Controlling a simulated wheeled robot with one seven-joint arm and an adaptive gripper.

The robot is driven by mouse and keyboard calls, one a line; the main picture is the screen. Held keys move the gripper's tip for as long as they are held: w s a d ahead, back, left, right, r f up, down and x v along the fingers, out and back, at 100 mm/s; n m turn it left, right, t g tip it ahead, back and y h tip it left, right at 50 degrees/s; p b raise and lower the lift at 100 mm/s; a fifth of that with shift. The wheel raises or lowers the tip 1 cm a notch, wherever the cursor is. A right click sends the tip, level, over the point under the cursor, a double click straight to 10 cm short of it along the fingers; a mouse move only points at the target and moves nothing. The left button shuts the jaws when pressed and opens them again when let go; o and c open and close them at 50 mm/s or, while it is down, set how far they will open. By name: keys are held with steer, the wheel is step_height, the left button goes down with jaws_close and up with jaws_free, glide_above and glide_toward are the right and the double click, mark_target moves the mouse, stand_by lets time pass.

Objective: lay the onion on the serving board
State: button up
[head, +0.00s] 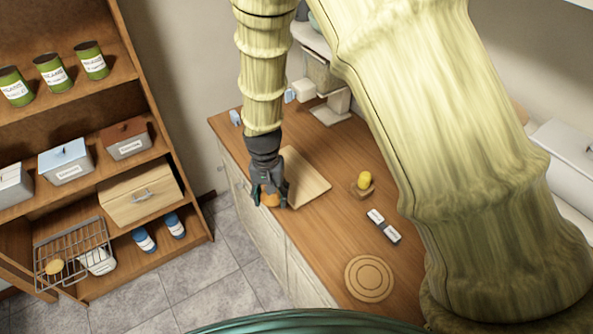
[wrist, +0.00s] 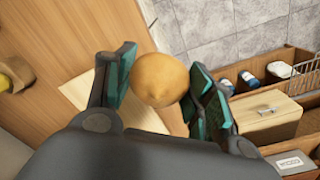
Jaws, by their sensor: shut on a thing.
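The onion (wrist: 160,80) is round and tan-orange, and it sits between the two teal-padded fingers of my gripper (wrist: 163,88) in the wrist view. In the head view my gripper (head: 270,188) points down, shut on the onion (head: 270,200), which shows below the fingertips. The serving board (head: 308,178) is a pale wooden rectangle lying flat on the counter, just right of my gripper. It also shows partly behind my gripper in the wrist view (wrist: 88,90). The onion appears near the board's left edge; its height above the counter is hard to tell.
The wooden counter (head: 330,230) also holds a yellow fruit (head: 365,179) in a small wooden holder, a black-and-white item (head: 383,226) and a round trivet (head: 369,278). A shelf unit (head: 100,180) with cans, boxes and a wire basket (head: 75,250) stands left, across a tiled floor gap.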

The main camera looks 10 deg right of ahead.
steer(key=b, duration=0.3)
glide_above(302, 186)
steer(key=shift+w+a+f, duration=0.1)
steer(key=shift+f, duration=0.55)
steer(key=shift+w+f, duration=0.1)
steer(key=shift+w, duration=0.05)
step_height(302, 186, down, 3)
steer(key=shift+r+b, duration=0.1)
steer(key=shift+b, duration=0.9)
steer(key=shift+f, duration=0.3)
steer(key=shift+r, duration=0.1)
